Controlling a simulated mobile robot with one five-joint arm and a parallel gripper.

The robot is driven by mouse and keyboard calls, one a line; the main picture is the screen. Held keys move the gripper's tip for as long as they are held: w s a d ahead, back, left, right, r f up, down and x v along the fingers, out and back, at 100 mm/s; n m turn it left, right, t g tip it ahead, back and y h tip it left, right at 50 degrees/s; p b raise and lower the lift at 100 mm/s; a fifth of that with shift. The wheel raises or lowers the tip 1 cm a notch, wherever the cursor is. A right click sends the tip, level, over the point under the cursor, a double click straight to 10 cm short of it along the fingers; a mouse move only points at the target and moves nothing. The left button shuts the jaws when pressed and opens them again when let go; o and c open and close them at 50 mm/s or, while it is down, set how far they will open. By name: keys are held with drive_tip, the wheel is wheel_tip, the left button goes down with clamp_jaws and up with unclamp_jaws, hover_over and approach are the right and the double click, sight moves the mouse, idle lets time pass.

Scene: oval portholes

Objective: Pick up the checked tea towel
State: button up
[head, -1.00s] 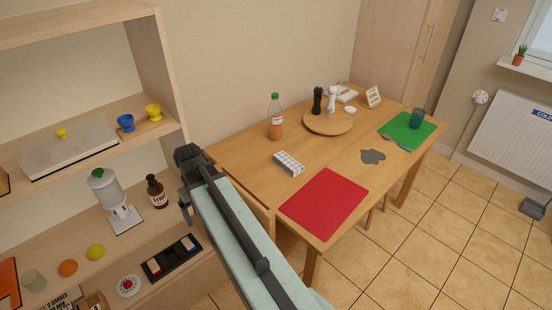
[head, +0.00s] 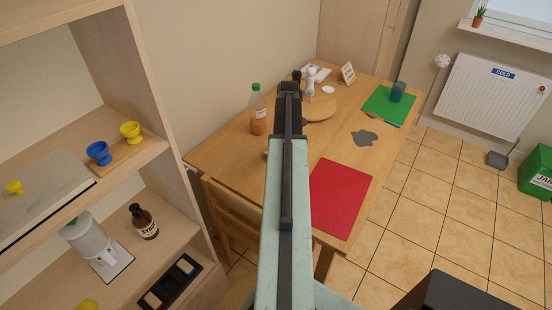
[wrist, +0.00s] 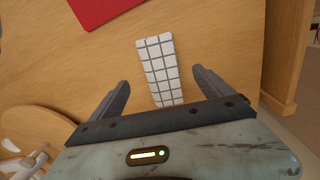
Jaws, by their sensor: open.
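The checked tea towel (wrist: 157,60) is a white folded strip with dark grid lines, lying on the wooden table. In the wrist view it runs from the upper middle down between my fingers, its lower end by the gripper body. My gripper (wrist: 160,80) is open, with one finger on each side of the towel in the picture and no visible contact. Its height above the table is unclear. In the head view my gripper (head: 290,90) reaches over the table, and my arm hides nearly all of the towel.
A red mat (head: 340,198) lies at the near end of the table. A bottle (head: 257,112) stands left of my arm. A round wooden board (head: 322,110) holds shakers behind. A grey spill (head: 364,138) and a green mat (head: 385,103) lie to the right. Shelves (head: 150,160) stand left.

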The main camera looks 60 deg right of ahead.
drive_tip(key=f+b, duration=0.1)
drive_tip(key=f, duration=0.1)
drive_tip(key=shift+w+f+b, duration=0.3)
drive_tip(key=shift+f+b, duration=0.05)
drive_tip(key=shift+b, duration=0.05)
drive_tip(key=shift+a+r, duration=0.1)
drive_tip(key=shift+r, duration=0.05)
wheel_tip(320, 180, down, 5)
drive_tip(key=b, duration=0.5)
drive_tip(key=shift+w+f, duration=0.15)
drive_tip(key=shift+f, duration=0.05)
drive_tip(key=shift+r, duration=0.15)
drive_tip(key=shift+c, duration=0.3)
drive_tip(key=c, duration=1.4)
drive_tip(key=shift+r, duration=0.1)
